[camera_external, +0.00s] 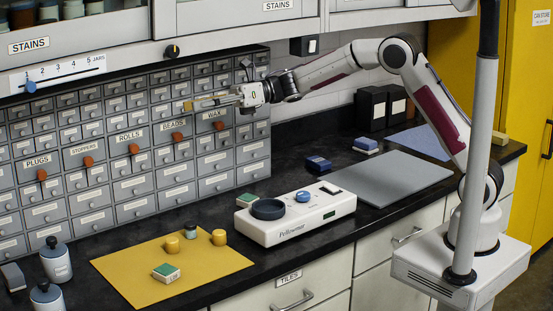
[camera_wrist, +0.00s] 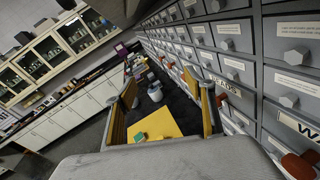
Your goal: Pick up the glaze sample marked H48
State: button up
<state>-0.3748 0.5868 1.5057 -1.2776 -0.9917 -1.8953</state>
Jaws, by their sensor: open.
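Small two-tone blocks that look like glaze samples lie on the counter. A green-topped one (camera_external: 166,272) is on the yellow mat (camera_external: 130,262), and its label is too small to read surely. Another green one (camera_external: 246,201) sits behind the white device, and blue ones (camera_external: 318,163) (camera_external: 366,145) lie farther right. I cannot read H48 on any of them. My gripper (camera_external: 190,103) is open and empty, high in front of the drawer wall, pointing left. In the wrist view, a green block (camera_wrist: 140,137) and the yellow mat (camera_wrist: 168,122) show between the fingers (camera_wrist: 167,105).
A drawer cabinet (camera_external: 130,140) with orange and grey knobs stands close to my gripper. A white device (camera_external: 296,212) with a dark round dish, a grey slab (camera_external: 390,178), lidded jars (camera_external: 55,260) and small yellow cylinders (camera_external: 172,245) occupy the counter.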

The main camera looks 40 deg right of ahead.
notch_tip(320, 180, down, 6)
jog(key=s+d+r+n+g, duration=0.1)
jog(key=d+n+g, duration=0.25)
jog(key=n, duration=0.25)
jog(key=n+g+h, duration=0.2)
jog(key=g+h, duration=0.1)
jog(key=g, duration=0.1)
send_near(253, 196)
jog(key=shift+w+a+f, duration=0.25)
jog(key=shift+a+f, duration=0.05)
jog(key=shift+f, duration=0.1)
jog(key=shift+x, duration=1.35)
jog(key=shift+a, duration=0.15)
jog(key=shift+x, duration=2.45)
